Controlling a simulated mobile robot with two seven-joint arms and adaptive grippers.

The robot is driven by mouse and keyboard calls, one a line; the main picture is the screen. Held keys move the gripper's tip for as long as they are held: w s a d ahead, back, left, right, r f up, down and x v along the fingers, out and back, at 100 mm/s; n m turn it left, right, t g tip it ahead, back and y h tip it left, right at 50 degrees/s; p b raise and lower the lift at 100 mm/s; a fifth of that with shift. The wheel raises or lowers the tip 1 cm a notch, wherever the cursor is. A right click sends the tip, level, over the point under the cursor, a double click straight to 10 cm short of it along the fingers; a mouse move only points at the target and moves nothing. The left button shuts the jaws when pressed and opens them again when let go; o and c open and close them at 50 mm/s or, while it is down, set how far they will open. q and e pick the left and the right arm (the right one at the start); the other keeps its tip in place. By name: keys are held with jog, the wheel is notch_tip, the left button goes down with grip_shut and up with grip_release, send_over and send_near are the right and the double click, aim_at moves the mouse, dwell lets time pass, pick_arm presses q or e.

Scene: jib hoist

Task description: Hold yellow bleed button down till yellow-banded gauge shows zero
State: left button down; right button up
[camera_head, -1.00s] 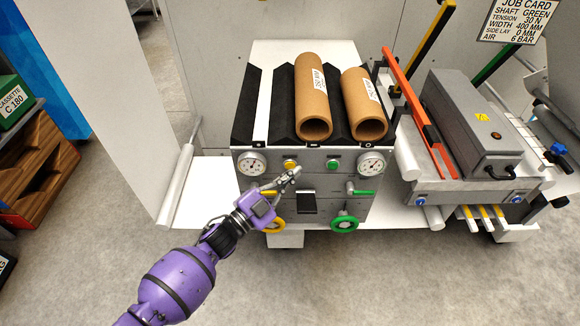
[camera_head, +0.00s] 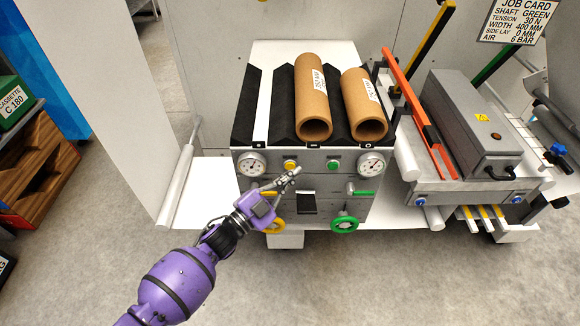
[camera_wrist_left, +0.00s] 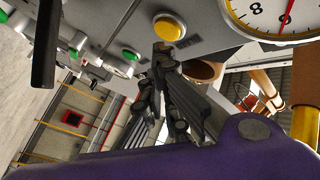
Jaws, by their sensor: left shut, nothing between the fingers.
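The yellow bleed button (camera_head: 290,165) is on the panel front, next to a white dial gauge (camera_head: 252,164) on its left. In the left wrist view the yellow button (camera_wrist_left: 168,27) shows large, and part of the gauge (camera_wrist_left: 272,14) shows with a red needle. My right gripper is not in view.
A green button (camera_head: 333,164) and a second gauge (camera_head: 372,163) are on the panel's right. Yellow (camera_head: 274,227) and green (camera_head: 345,222) handwheels and a green lever (camera_head: 362,193) are below. Two cardboard tubes (camera_head: 312,100) lie on top.

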pick_arm(q)
jog(key=shift+w, duration=0.2)
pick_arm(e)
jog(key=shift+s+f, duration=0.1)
pick_arm(q)
jog(key=shift+w, duration=0.25)
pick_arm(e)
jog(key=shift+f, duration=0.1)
pick_arm(q)
jog(key=shift+w+b, duration=0.35)
jog(key=shift+w, duration=0.15)
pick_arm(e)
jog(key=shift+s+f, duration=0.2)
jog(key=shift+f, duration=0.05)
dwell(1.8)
pick_arm(q)
jog(key=shift+s, duration=0.1)
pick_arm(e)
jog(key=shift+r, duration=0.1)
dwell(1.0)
pick_arm(q)
jog(key=shift+s+p, duration=0.35)
jog(key=shift+s, duration=0.5)
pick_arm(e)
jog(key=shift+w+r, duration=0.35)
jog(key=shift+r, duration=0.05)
